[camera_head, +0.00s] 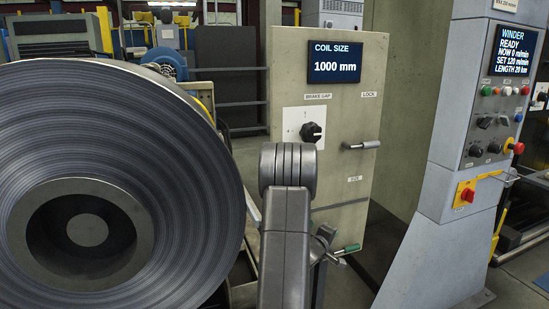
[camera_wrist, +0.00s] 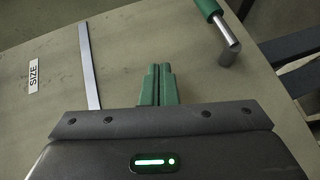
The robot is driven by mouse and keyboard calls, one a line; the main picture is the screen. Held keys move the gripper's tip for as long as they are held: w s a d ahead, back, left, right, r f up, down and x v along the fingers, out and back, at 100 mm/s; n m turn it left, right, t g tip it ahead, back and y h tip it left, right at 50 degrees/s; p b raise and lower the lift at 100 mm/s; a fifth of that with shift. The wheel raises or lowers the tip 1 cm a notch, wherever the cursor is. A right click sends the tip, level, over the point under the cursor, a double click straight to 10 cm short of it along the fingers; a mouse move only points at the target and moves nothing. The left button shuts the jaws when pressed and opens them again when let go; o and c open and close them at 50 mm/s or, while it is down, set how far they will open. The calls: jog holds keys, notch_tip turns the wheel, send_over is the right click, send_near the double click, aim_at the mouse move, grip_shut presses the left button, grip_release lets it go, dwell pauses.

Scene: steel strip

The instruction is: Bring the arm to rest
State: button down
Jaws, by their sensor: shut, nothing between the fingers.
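My arm rises in front of the beige panel in the head view, and its own links hide the gripper there. In the wrist view my gripper (camera_wrist: 158,68) shows two green fingers side by side, shut with nothing between them. The fingers are over the panel face; whether they touch it I cannot tell. A metal crank with a green grip (camera_wrist: 228,48) is to the upper right of the fingers, apart from them. Its green grip (camera_head: 347,249) also shows to the right of my arm in the head view.
The beige panel (camera_head: 345,110) bears a "1000 mm" screen (camera_head: 334,62), a black knob (camera_head: 311,132) and a lock handle (camera_head: 361,145). A large steel coil (camera_head: 190,165) fills the left. A grey winder console (camera_head: 430,240) with a "READY" screen (camera_head: 512,52) stands right.

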jog(key=shift+s+a+f+h+b, duration=0.1)
jog(key=shift+a+f+h+b, duration=0.2)
jog(key=shift+b, duration=0.6)
jog(key=shift+a+r+t, duration=0.1)
jog(key=shift+r+t, duration=0.1)
jog(key=shift+t, duration=0.1)
jog(key=shift+s, duration=0.15)
